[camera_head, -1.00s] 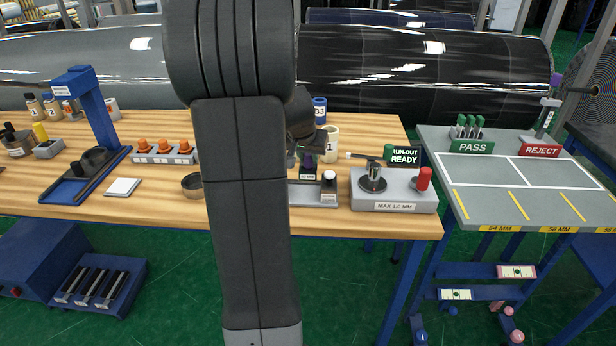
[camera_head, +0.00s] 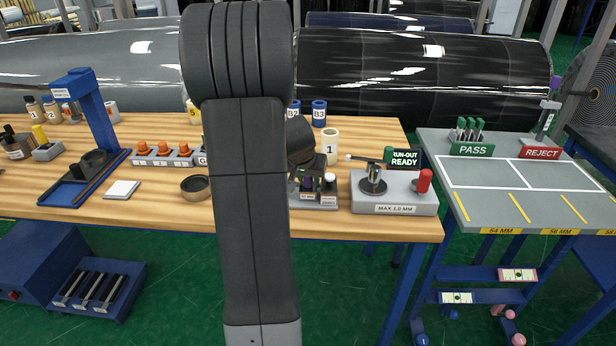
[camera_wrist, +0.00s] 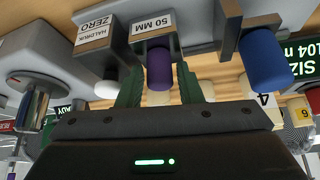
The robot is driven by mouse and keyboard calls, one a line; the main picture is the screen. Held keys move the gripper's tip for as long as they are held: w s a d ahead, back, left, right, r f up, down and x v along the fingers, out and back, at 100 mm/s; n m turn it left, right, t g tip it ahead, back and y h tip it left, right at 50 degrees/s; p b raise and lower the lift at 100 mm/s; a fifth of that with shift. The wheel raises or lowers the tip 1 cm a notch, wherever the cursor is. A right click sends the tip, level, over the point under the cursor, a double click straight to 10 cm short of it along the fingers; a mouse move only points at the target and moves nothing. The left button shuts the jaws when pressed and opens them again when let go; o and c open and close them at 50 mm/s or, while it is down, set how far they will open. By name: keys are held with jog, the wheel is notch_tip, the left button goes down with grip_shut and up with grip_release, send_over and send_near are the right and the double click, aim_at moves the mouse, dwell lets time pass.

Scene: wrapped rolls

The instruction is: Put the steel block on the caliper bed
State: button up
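The steel block (camera_wrist: 152,22) seems to be the grey piece labelled 50 MM with a purple knob (camera_wrist: 158,68). My arm hides much of the bed in the head view.
A zero block with a white knob (camera_wrist: 106,88) stands close by the fingers. A blue cylinder (camera_wrist: 266,60) and a SIZE display (camera_wrist: 305,62) are on the other side. The run-out gauge (camera_head: 394,190) stands to the right. A pass/reject table (camera_head: 520,175) lies beyond.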

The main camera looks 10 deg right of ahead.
jog(key=shift+a+r, duration=0.1)
jog(key=shift+r, duration=0.35)
jog(key=v, duration=1.1)
jog(key=shift+s+r, duration=0.15)
jog(key=shift+s, duration=0.05)
jog(key=shift+c, duration=0.2)
